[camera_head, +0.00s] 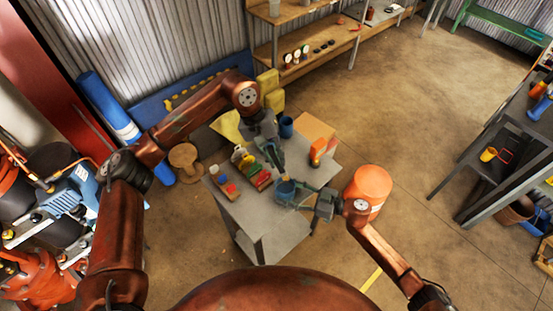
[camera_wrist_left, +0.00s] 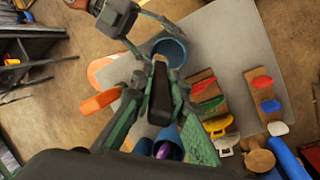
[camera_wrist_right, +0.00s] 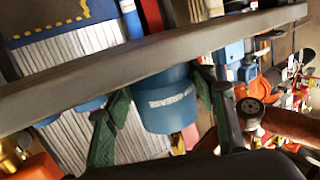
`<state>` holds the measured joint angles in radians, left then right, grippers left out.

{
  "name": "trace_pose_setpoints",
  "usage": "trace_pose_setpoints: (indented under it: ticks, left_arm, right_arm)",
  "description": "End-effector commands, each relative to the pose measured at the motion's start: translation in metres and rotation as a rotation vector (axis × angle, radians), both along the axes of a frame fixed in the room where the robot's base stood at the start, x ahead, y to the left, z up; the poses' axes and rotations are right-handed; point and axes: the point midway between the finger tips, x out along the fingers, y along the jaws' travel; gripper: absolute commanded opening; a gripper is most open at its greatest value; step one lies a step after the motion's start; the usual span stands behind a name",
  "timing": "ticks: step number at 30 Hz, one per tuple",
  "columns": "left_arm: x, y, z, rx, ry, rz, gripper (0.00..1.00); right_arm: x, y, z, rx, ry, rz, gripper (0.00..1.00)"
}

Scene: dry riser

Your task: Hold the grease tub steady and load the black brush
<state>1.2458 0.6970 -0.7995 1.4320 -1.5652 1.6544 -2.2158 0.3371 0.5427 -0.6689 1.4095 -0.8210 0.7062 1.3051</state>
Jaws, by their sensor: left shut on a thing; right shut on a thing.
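The blue grease tub (camera_head: 286,192) stands at the front right of the grey table (camera_head: 262,225) in the head view. My right gripper (camera_head: 303,193) is shut on it from the right. In the right wrist view the tub (camera_wrist_right: 168,100), with a white label, sits between the green fingers; a grey slab edge crosses in front. My left gripper (camera_head: 276,160) is above the table, just behind the tub. In the left wrist view it is shut on the black brush (camera_wrist_left: 160,95), whose dark body points toward the tub (camera_wrist_left: 170,50). I cannot tell whether the bristles touch the tub.
Wooden blocks with coloured pieces (camera_head: 222,180) and (camera_head: 252,168) stand left on the table. A blue cup (camera_head: 286,127) is at the back and an orange tool (camera_head: 318,150) at the right. An orange bucket (camera_head: 370,185) is beside the table. The table's front is clear.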

Motion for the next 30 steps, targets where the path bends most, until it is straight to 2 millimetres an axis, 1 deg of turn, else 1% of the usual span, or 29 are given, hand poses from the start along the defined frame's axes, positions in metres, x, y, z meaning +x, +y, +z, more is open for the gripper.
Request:
trace_pose_setpoints:
  ticks: [8, 9, 17, 26, 29, 30]
  left_arm:
    - [0.000, 0.000, 0.000, 0.000, 0.000, 0.000, 0.00]
    - [0.000, 0.000, 0.000, 0.000, 0.000, 0.000, 0.00]
    - [0.000, 0.000, 0.000, 0.000, 0.000, -0.001, 0.00]
    - [0.000, 0.000, 0.000, 0.000, 0.000, -0.001, 0.00]
    - [0.000, 0.000, 0.000, 0.000, 0.000, -0.001, 0.00]
    - [0.000, 0.000, 0.000, 0.000, 0.000, -0.001, 0.00]
  right_arm:
    - [0.000, 0.000, 0.000, 0.001, 0.000, 0.000, 0.38]
    - [0.000, 0.000, 0.000, 0.001, 0.000, 0.000, 0.53]
    - [0.000, 0.000, 0.000, 0.000, 0.000, 0.000, 0.71]
    - [0.000, -0.001, 0.000, 0.000, 0.000, 0.000, 0.72]
    - [-0.002, -0.009, 0.000, -0.002, 0.000, -0.002, 0.72]
    - [-0.003, -0.014, 0.000, -0.002, 0.001, -0.002, 0.72]
